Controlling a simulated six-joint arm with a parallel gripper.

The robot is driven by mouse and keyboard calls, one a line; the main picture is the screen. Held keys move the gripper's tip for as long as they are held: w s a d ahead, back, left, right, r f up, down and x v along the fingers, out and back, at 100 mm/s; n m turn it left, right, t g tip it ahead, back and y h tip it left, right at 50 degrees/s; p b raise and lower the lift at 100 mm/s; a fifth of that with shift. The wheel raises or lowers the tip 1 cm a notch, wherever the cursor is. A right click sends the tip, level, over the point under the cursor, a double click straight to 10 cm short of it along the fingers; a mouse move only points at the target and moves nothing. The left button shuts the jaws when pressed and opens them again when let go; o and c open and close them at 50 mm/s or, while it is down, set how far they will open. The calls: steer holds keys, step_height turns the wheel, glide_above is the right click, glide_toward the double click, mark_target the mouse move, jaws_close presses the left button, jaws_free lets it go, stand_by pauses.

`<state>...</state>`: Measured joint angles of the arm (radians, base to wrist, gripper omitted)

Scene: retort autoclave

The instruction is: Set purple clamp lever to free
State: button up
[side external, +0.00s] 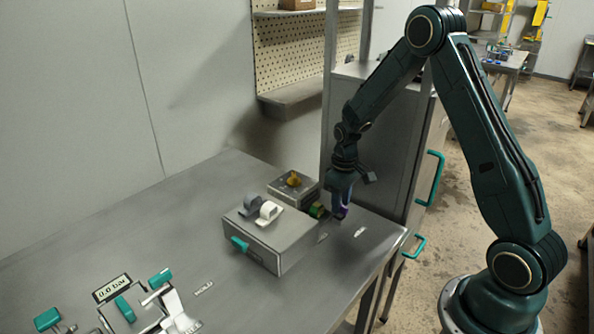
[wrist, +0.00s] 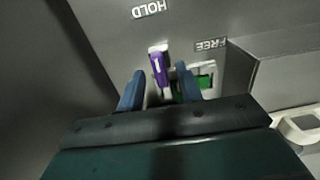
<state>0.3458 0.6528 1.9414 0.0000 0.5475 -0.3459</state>
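The purple clamp lever (wrist: 157,70) shows in the wrist view, its end pointing up toward the HOLD label (wrist: 151,10). The FREE label (wrist: 210,45) is to its right. Both labels appear upside down. My gripper (wrist: 160,70) is open, with one blue finger on each side of the lever and visible gaps. The lever's base is hidden by my gripper body. In the side external view, my gripper (side external: 340,205) points down at the right end of the bench, with a bit of the purple lever (side external: 342,212) showing by the fingers.
A green part (wrist: 205,82) lies just behind my right finger; it also shows in the side view (side external: 316,210). A grey box (side external: 285,243) with white and grey levers and a teal handle stands left of my gripper. A box with a yellow knob (side external: 294,179) is behind.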

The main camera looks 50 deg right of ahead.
steer(key=shift+f, duration=0.3)
jaws_close()
